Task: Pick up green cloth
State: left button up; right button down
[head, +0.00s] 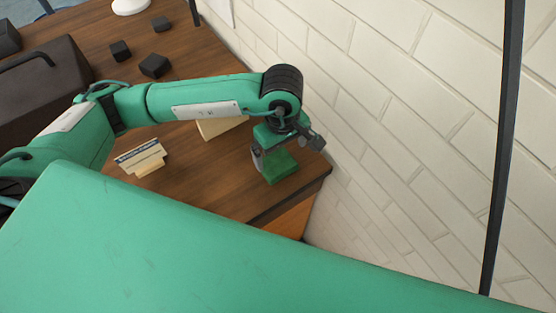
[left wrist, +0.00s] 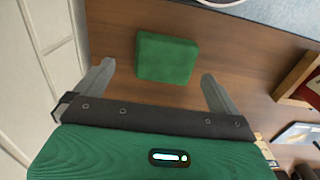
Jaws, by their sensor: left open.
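The green cloth (head: 281,168) is a folded, block-like pad on the wooden table near its right corner in the head view. In the left wrist view the cloth (left wrist: 167,58) lies flat on the wood, ahead of the fingertips and roughly centred between them. My left gripper (head: 283,149) is above and beside the cloth, with its two grey fingers spread wide. In the left wrist view the left gripper (left wrist: 157,78) is empty. I cannot tell its exact height above the cloth. My right gripper is not in view.
The wooden table (head: 200,58) ends close to the cloth, beside a white brick wall (head: 400,130). A small sign (head: 141,157) stands left of the cloth. Several dark blocks (head: 155,66) and a dark case (head: 45,85) lie farther left. A thin black pole (head: 503,150) stands at right.

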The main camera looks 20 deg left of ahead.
aim_at(278, 161)
pick_arm(q)
jog(key=shift+a+f, duration=0.1)
jog(key=shift+f, duration=0.15)
jog(key=f, duration=0.1)
jog(key=f+p, duration=0.2)
jog(key=f, duration=0.1)
jog(key=shift+s+a, duration=0.1)
jog(key=shift+a, duration=0.2)
jog(key=shift+f, duration=0.35)
jog(key=c, duration=0.9)
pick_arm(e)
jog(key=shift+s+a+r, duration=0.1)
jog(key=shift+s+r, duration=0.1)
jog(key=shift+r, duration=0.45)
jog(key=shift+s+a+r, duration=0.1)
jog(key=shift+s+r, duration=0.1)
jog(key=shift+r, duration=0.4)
